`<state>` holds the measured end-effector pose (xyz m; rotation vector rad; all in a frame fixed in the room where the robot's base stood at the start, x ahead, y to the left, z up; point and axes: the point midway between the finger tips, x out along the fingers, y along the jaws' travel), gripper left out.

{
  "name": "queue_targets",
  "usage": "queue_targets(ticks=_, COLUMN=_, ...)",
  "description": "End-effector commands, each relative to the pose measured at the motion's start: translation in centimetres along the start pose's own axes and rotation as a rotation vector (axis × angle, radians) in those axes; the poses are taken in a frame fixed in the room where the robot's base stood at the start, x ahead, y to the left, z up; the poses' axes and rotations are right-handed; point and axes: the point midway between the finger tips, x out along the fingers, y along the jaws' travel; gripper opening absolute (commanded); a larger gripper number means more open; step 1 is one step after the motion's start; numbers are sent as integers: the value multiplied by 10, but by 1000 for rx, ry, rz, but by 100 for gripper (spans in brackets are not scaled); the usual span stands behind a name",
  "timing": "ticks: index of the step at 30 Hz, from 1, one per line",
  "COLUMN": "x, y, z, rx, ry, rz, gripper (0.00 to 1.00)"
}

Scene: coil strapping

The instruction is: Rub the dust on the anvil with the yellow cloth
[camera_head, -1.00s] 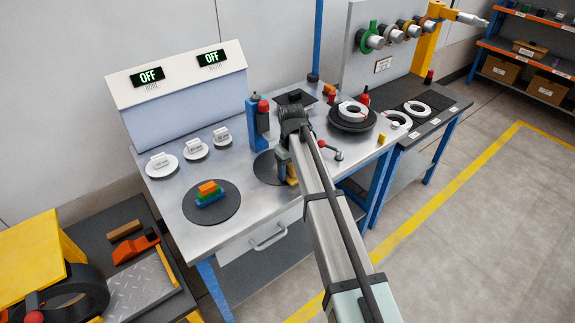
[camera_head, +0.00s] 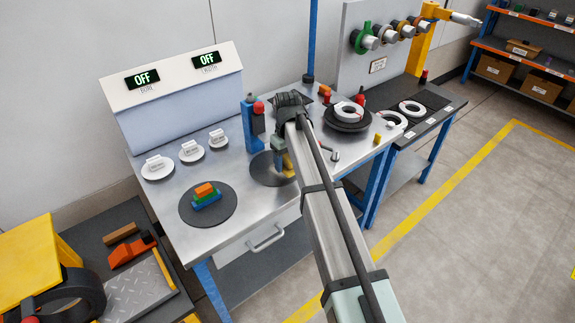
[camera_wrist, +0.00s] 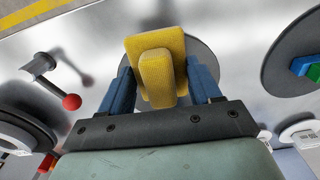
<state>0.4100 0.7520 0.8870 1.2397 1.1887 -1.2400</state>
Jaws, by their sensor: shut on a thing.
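The yellow cloth (camera_wrist: 160,70), a folded pad, is between my gripper's blue fingers (camera_wrist: 158,92) in the wrist view. My gripper is shut on it. In the head view, only a small yellow part of the cloth (camera_head: 288,163) shows past my arm. A round dark plate (camera_head: 262,169), probably the anvil, lies on the steel bench beside the blue post. It shows behind the cloth in the wrist view (camera_wrist: 207,55). The cloth is over or beside its edge; I cannot tell whether they touch. I cannot make out the dust clearly.
The blue post with a red knob (camera_head: 254,117) stands close behind the plate. A red-knobbed lever (camera_wrist: 58,90) is to one side of my gripper. Another dark disc (camera_head: 226,210) carries coloured blocks. A turntable (camera_head: 348,121) holds a pale ring at the right.

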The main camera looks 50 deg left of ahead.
Motion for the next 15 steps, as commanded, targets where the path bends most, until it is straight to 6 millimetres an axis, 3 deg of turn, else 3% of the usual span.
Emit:
queue_targets(ticks=6, x=-15, y=0, z=0, rx=0, ry=1, rz=0, gripper=39)
queue_targets(ticks=15, x=-16, y=0, z=0, rx=0, ry=0, rz=0, gripper=39)
